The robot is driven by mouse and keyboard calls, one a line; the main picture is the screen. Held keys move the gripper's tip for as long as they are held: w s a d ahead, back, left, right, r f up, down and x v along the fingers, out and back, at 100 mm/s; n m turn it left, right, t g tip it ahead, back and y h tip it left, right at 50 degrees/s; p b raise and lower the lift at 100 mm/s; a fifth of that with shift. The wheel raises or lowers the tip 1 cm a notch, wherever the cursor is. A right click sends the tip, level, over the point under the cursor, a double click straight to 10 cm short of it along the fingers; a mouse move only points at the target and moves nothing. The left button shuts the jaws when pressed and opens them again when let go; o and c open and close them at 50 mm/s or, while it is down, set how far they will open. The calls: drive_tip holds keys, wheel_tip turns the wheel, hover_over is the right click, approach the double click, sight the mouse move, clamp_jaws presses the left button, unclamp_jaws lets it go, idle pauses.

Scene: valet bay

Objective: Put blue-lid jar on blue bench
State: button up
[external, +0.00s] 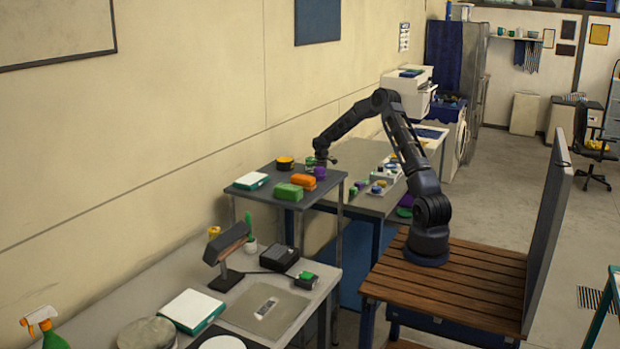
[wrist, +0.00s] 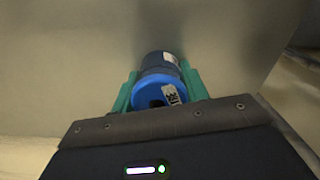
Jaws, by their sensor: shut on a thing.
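In the wrist view, the blue-lid jar (wrist: 158,62) is dark blue with a bright blue lid and a small pale label. My gripper (wrist: 160,88) is shut on it, with one green finger on each side. In the external view, my gripper (external: 322,160) is above the far right part of a small dark-topped table. The jar is too small to make out there. A grey-topped bench with blue legs (external: 352,158) stands just behind and to the right of that table, and my arm reaches across it.
The small table (external: 253,190) bears a green block (external: 289,192), an orange block (external: 303,182), a purple item (external: 320,172) and an orange-and-black bowl (external: 285,162). Several small jars and trays (external: 380,185) occupy the bench's right side. Its left part looks clear.

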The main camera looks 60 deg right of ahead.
drive_tip(key=o, duration=1)
drive_tip(key=shift+f, duration=0.1)
drive_tip(key=shift+c, duration=0.2)
